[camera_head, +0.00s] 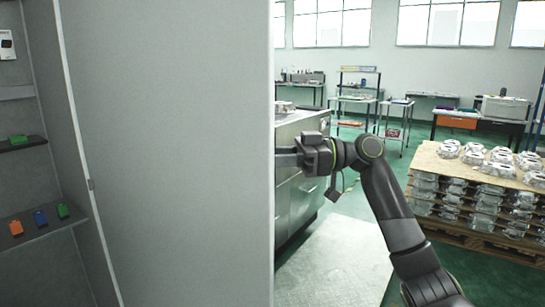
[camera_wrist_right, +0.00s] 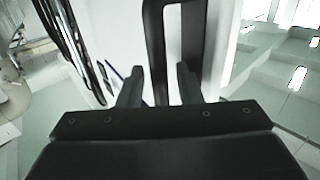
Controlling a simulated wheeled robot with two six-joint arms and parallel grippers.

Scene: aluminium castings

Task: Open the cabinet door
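The grey cabinet door (camera_head: 175,150) fills much of the head view and stands swung out. Shelves inside the cabinet (camera_head: 45,232) show to its left. My right gripper (camera_head: 285,157) is at the door's right edge, its fingertips partly hidden behind that edge. In the right wrist view, a black loop-shaped handle (camera_wrist_right: 155,40) stands in front of the same gripper (camera_wrist_right: 160,80). One bar of the handle runs between the two parted fingers, with a gap showing beside the right finger. My left gripper is not in view.
Small orange (camera_head: 16,228), blue and green items sit on the shelves. A metal workbench (camera_head: 300,195) stands behind my right gripper. A wooden pallet stack (camera_head: 450,165) with castings is on the right. Green floor lies between them.

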